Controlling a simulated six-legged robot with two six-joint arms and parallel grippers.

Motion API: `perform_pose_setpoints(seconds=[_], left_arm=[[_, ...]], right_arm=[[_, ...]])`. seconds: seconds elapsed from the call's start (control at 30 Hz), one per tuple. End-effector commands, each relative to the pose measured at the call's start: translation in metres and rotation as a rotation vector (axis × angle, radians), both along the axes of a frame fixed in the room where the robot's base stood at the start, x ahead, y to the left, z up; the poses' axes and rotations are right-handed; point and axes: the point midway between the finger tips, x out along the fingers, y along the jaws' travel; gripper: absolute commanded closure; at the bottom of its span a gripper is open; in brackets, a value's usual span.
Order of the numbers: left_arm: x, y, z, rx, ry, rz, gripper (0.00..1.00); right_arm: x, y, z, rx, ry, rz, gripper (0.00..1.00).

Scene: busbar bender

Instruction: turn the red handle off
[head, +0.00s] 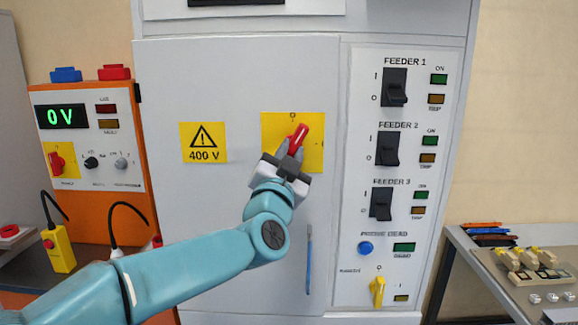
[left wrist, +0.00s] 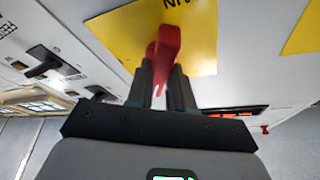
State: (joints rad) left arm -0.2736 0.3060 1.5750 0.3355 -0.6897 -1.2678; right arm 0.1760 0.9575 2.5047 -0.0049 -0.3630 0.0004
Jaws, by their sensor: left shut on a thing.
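The red handle (head: 299,135) sits on a yellow plate (head: 312,160) on the grey cabinet door. In the head view it is tilted, its upper end leaning right of the mark at the plate's top. My left gripper (head: 290,150) reaches up to it from below and is shut on it. In the left wrist view the red handle (left wrist: 165,55) stands between the two dark fingers (left wrist: 160,85), in front of the yellow plate (left wrist: 195,30). The fingers hide part of the handle. My right gripper is not in view.
A yellow 400 V warning sign (head: 203,142) is left of the handle. A panel of feeder switches (head: 392,148) is at the right, with a yellow switch (head: 378,290) low down. An orange meter box (head: 90,150) stands at the left. A blue door handle (head: 309,260) hangs below.

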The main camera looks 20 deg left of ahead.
Motion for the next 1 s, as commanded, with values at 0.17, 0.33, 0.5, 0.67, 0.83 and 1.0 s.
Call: perform_pose_setpoints(seconds=[0.17, 0.33, 0.5, 0.67, 0.83, 1.0], left_arm=[[0.001, -0.002, -0.005, -0.157, -0.042, -0.001, 1.0], [0.002, -0.004, -0.004, -0.288, -0.08, -0.001, 1.0], [0.002, -0.004, -0.004, -0.391, -0.109, 0.0, 1.0], [0.002, -0.005, -0.004, -0.459, -0.128, -0.001, 1.0], [0.002, -0.005, -0.003, -0.5, -0.141, 0.0, 1.0], [0.002, -0.005, -0.003, -0.517, -0.146, 0.001, 1.0]], right_arm=[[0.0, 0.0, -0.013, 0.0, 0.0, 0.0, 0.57], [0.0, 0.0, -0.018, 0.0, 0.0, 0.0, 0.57], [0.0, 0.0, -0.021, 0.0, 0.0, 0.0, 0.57], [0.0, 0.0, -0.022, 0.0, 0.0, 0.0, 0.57], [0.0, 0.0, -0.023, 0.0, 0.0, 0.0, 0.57], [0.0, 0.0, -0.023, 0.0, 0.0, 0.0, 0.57]])
